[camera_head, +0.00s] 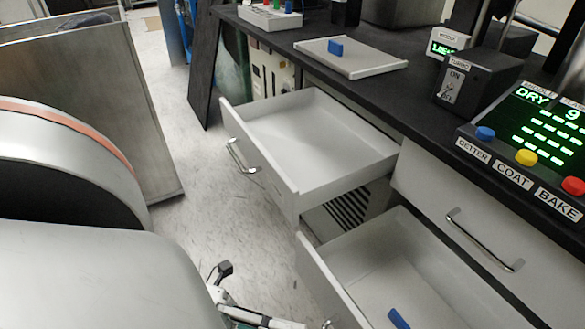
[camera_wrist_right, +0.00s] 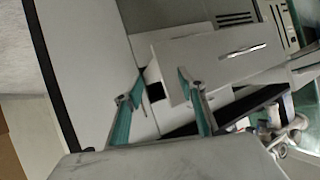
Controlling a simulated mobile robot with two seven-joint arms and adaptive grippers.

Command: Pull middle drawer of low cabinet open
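In the head view a white drawer (camera_head: 420,262) stands open under the closed top drawer (camera_head: 440,205) of the dark-topped cabinet. A blue block (camera_head: 398,318) lies in it. Its front is cut off at the bottom edge, and only a bit of its handle shows there. Part of a gripper (camera_head: 245,314) shows at the bottom, beside that front; I cannot tell there whether it touches. In the right wrist view my right gripper (camera_wrist_right: 162,82) has its teal fingers apart with nothing gripped. A drawer front with a metal handle (camera_wrist_right: 243,50) lies beyond. My left gripper does not show.
Another white drawer (camera_head: 310,135) to the left is open and empty. The countertop holds a white tray (camera_head: 350,57) with a blue block (camera_head: 335,48) and a control panel (camera_head: 530,140). A metal panel (camera_head: 90,110) stands at left. Some floor (camera_head: 200,215) is clear.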

